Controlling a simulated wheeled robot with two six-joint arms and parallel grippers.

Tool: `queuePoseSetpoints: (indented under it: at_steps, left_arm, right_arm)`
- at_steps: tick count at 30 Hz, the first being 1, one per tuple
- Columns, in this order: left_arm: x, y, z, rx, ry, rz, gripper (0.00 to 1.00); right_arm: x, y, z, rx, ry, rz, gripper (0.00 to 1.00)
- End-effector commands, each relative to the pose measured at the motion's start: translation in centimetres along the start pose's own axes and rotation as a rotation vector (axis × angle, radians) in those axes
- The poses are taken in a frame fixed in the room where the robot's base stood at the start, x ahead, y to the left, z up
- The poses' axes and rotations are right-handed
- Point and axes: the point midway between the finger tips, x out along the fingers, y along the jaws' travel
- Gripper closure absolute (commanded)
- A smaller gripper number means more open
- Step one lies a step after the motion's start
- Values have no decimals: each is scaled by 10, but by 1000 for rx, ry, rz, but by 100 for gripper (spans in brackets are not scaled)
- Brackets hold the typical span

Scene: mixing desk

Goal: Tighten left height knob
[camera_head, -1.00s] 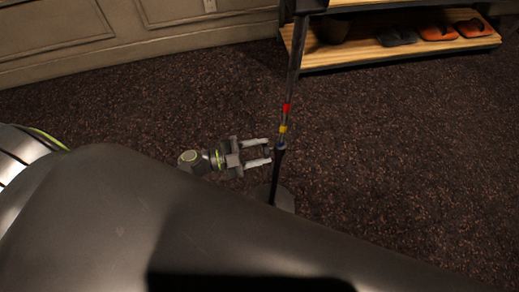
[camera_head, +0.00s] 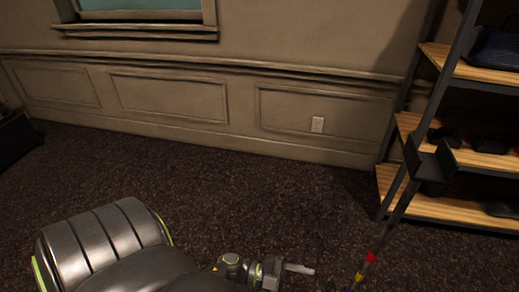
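A thin dark stand pole (camera_head: 393,217) slants up at the right. It has a red band (camera_head: 371,258) and a yellow band (camera_head: 361,276) low down, at the frame's bottom. A dark bracket (camera_head: 430,166) sits at its upper part. The height knob cannot be made out. My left gripper (camera_head: 298,279) is at the bottom edge, left of the pole, with one light finger pointing right towards it. A gap shows between that finger and the pole. The rest of the gripper is cut off by the frame, so its opening is hidden. My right gripper is out of view.
A wooden shelf rack (camera_head: 440,207) with dark posts stands at the right, behind the pole, holding shoes and a dark bag (camera_head: 497,48). The dark carpet (camera_head: 215,185) between is clear.

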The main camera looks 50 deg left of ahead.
Motion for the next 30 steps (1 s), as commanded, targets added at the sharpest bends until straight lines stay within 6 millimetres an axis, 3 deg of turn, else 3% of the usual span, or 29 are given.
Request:
queuePoseSetpoints:
  at_steps: [6, 13, 19, 30]
  left_arm:
    - [-57, 3, 3, 1, -4, 6, 41]
    - [-99, 2, 2, 1, -2, 4, 41]
    - [-113, 1, 0, 1, 0, 0, 41]
    - [-115, 0, 0, 1, 0, 0, 41]
  right_arm:
    - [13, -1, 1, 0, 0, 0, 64]
    - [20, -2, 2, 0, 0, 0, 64]
    - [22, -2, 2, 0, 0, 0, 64]
    - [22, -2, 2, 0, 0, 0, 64]
